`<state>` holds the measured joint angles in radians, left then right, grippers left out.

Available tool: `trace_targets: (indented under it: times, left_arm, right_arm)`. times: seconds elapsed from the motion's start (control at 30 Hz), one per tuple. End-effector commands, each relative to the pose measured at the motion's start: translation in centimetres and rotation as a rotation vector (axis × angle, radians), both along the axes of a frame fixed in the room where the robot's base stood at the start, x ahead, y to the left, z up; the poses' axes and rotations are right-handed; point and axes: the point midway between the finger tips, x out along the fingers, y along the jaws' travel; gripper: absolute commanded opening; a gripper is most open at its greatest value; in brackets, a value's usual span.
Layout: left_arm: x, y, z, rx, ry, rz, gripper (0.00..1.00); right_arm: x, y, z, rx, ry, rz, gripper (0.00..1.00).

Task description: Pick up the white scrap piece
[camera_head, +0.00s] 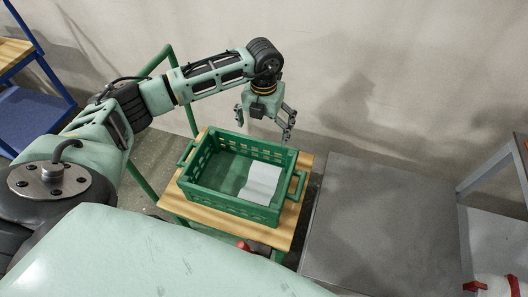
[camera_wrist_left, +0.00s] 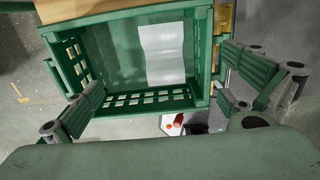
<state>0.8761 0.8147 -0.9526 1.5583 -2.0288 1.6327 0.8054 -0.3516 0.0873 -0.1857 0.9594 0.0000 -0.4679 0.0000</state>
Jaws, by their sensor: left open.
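The white scrap piece (camera_head: 262,181) lies inside a green crate, against its right side in the head view. It also shows in the left wrist view (camera_wrist_left: 162,54) as a pale, slightly creased sheet. The green crate (camera_head: 219,203) has slotted walls and stands on a wooden-topped stand. My left gripper (camera_head: 290,126) is above the crate's far edge in the head view, fingers apart and empty. In the left wrist view its fingers (camera_wrist_left: 175,92) spread on both sides of the crate's near wall, apart from the sheet. My right gripper is not in view.
The wooden top (camera_head: 295,215) shows around the crate. A grey metal table (camera_head: 365,225) stands to the right with a clear top. A blue rack (camera_head: 38,112) stands at the left. A plain wall (camera_head: 380,70) is behind. A red object (camera_head: 475,287) is at the lower right.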

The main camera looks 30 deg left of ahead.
Motion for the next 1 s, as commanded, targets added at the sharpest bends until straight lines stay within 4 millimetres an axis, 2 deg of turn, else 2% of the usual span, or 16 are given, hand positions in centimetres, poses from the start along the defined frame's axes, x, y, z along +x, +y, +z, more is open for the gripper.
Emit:
trace_targets:
  times: [0.03, 0.17, 0.33, 0.53, 0.7, 0.87, 1.0]
  left_arm:
    - [0.0, 0.0, -1.5, 0.0, 0.0, 0.0, 1.0]
    - [0.0, 0.0, -3.7, -0.001, 0.0, 0.0, 1.0]
    - [0.0, -0.1, -7.6, -0.002, 0.001, -0.001, 1.0]
    - [0.0, -0.1, -13.0, -0.002, 0.0, -0.001, 1.0]
    - [0.1, -0.1, -14.7, -0.003, -0.002, -0.001, 1.0]
    - [0.0, -0.1, -15.6, -0.002, 0.001, 0.0, 1.0]
    - [0.0, -0.1, -17.0, -0.002, 0.002, 0.0, 1.0]
  right_arm:
    - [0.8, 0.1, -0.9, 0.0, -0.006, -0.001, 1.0]
    - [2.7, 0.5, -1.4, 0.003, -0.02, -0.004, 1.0]
    - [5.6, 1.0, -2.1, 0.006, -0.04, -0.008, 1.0]
    - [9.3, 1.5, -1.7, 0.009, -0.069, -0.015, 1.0]
    - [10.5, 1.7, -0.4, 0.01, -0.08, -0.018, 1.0]
    - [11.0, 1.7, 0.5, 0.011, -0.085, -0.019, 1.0]
    - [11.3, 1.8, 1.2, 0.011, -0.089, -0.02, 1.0]
